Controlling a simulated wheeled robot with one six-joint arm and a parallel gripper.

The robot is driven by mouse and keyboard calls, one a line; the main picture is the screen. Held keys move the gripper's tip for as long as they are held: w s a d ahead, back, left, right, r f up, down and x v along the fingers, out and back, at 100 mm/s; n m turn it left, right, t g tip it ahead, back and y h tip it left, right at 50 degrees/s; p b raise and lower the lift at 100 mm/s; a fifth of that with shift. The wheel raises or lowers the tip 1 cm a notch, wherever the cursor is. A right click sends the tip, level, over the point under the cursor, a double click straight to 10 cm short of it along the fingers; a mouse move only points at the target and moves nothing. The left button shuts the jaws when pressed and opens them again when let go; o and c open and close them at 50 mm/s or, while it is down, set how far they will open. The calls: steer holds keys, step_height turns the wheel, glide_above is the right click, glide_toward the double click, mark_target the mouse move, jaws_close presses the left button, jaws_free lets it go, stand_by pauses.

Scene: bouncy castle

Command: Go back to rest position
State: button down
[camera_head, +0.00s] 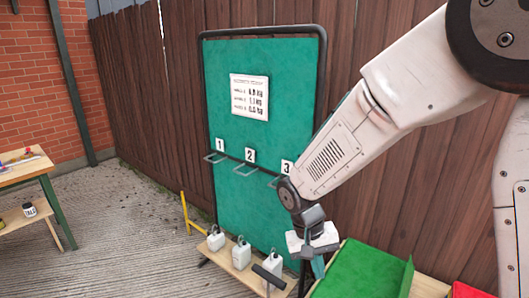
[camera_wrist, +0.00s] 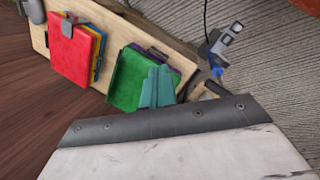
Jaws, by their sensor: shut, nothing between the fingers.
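My gripper (camera_head: 318,268) hangs at the end of my white arm, in front of the right side of the green board (camera_head: 240,170). Its teal fingers are shut and empty, and they also show in the wrist view (camera_wrist: 157,86). In the head view the fingers point down beside the green tray (camera_head: 362,274). In the wrist view they overlap the green tray (camera_wrist: 130,80), but I cannot tell the gap between them.
White weights with hooks (camera_head: 241,253) stand on a low wooden shelf left of my gripper. Numbered hooks (camera_head: 243,168) stick out of the board. A red tray (camera_wrist: 75,50) lies beyond the green one.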

steer(key=s+d+r+t+y, duration=0.1)
steer(key=s+d+r, duration=0.6)
steer(key=s+r, duration=0.2)
steer(key=s+d+r+t+y, duration=0.1)
steer(key=s+d+r+t, duration=0.1)
steer(key=s+d+r, duration=0.5)
steer(key=s+r, duration=0.2)
steer(key=s, duration=0.2)
steer(key=shift+r+y, duration=0.35)
steer(key=shift+y, duration=0.05)
steer(key=shift+s, duration=0.1)
